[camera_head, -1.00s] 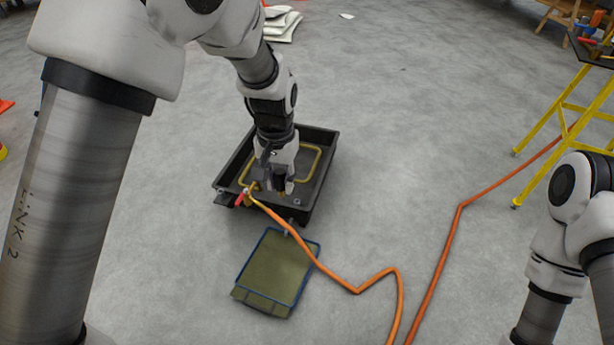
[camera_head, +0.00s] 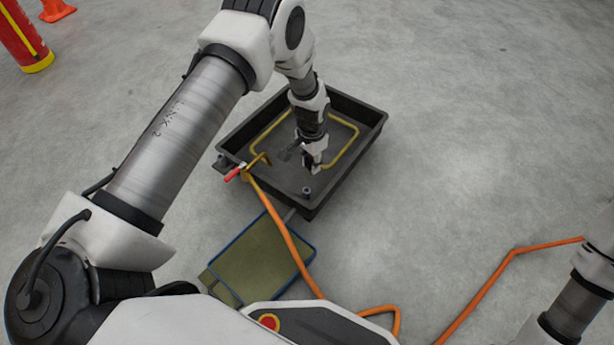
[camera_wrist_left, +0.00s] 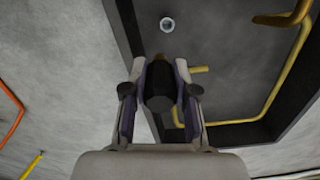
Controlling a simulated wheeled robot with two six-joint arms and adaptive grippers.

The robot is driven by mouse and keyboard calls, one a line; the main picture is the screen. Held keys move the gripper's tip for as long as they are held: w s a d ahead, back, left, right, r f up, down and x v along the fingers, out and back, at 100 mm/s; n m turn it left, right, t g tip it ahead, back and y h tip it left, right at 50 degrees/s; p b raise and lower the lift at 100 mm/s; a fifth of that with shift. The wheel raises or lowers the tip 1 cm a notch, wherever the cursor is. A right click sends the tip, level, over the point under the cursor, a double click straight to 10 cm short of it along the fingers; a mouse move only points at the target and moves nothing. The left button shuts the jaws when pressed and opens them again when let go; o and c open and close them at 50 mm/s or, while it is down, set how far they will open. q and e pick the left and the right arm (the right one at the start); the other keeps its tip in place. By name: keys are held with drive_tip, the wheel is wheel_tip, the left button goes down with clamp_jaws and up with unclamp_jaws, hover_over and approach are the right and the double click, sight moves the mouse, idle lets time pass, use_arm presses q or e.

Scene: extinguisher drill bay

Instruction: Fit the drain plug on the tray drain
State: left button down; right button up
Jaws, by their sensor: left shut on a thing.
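My left gripper (camera_head: 313,166) points down inside the black tray (camera_head: 370,130), over its floor. In the left wrist view its fingers (camera_wrist_left: 160,95) are shut on a dark cylindrical plug (camera_wrist_left: 160,88) with a brass-coloured end. The plug is hard to make out in the head view. A pale ring with a dark hole, which looks like the drain (camera_wrist_left: 167,23), lies ahead of the plug and apart from it. A small dark upright fitting (camera_head: 306,192) stands at the tray's front corner; I cannot tell if it is the same part. My right gripper is out of frame.
A yellow pipe (camera_head: 345,150) loops inside the tray. An orange hose (camera_head: 283,228) and a red-handled lever (camera_head: 233,174) are at its left corner. A green, blue-edged panel (camera_head: 258,260) lies in front. A red cylinder (camera_head: 22,38) stands far left.

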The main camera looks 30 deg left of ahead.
use_arm(q)
wheel_tip(320, 180, down, 8)
drive_tip(key=a+b, duration=0.1)
drive_tip(key=b, duration=0.3)
drive_tip(key=shift+s+a, duration=0.15)
drive_tip(key=shift+r, duration=0.1)
drive_tip(key=shift+f, duration=0.3)
idle(0.5)
idle(0.6)
drive_tip(key=shift+f+b, duration=0.55)
drive_tip(key=shift+f, duration=0.65)
drive_tip(key=shift+f+b, duration=0.4)
drive_tip(key=shift+f, duration=0.4)
idle(0.5)
